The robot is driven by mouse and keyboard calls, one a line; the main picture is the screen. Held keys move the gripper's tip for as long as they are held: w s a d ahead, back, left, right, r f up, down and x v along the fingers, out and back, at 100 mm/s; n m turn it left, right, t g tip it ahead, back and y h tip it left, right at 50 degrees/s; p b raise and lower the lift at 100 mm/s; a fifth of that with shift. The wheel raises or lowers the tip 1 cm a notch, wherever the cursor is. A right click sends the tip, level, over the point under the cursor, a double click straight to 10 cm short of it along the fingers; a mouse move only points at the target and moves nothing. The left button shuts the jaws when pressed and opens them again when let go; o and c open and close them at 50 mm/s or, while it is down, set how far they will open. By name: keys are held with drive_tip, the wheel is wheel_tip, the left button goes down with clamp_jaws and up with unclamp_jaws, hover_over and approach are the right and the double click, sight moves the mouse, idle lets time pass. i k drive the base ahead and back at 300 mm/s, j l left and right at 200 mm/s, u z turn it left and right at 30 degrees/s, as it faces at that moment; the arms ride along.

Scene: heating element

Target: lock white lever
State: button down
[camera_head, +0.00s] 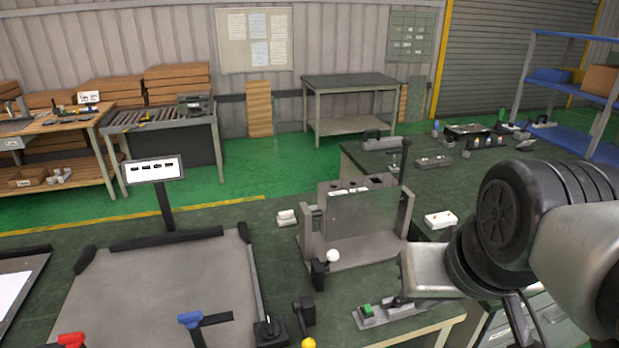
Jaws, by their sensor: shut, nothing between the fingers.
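The white lever shows as a white ball knob (333,256) above a small black lever base (320,275). It stands on the green bench at the front left corner of a grey metal fixture (355,220). The knob is raised, and the lever's exact angle is too small to tell. My arm comes in from the right edge with its large dark joints. My gripper cannot be made out in this view. No part of my arm is seen touching the white lever.
A yellow knob (308,343), blue-topped lever (190,320) and red-topped lever (71,340) lie along the front. A grey plate (165,285) fills the left. A clamp with a green block (366,310) is right of the white lever. A sign (154,169) stands behind the plate.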

sight(333, 255)
drive_tip(key=u, duration=0.2)
drive_tip(key=z, duration=1.1)
drive_tip(key=j+u, duration=0.15)
drive_tip(key=u, duration=0.3)
drive_tip(key=k+j+u, duration=0.1)
drive_tip(key=u, duration=0.35)
drive_tip(key=j+z, duration=0.1)
drive_tip(key=i+l+u, duration=0.15)
drive_tip(key=l, duration=0.15)
drive_tip(key=i+l+u, duration=0.2)
drive_tip(key=l, duration=0.15)
